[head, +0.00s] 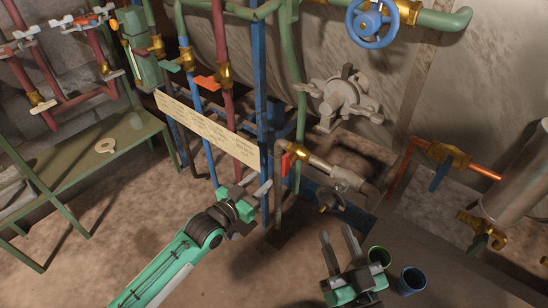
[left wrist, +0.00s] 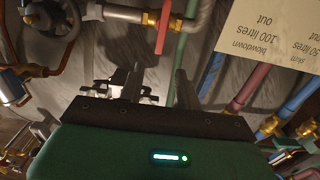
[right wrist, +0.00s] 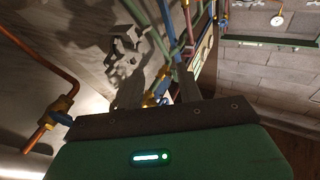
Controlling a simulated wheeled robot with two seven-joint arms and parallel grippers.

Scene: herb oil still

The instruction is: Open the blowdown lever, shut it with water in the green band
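A red lever (head: 287,162) sits on a brass valve in a bare metal pipe, low at the middle of the head view, and lies across the pipe. A red lever on a brass valve also shows in the left wrist view (left wrist: 164,26), beyond the fingers. My left gripper (head: 262,189) is just left of and below the lever; its fingers stand apart (left wrist: 157,78), with nothing seen between them. My right gripper (head: 339,240) is open and empty, lower right of the lever. I cannot make out a green band or water level.
A blue post (head: 260,100) stands close to my left gripper. Two small cups (head: 410,281) sit beside my right gripper. A green bench (head: 75,160) is at left.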

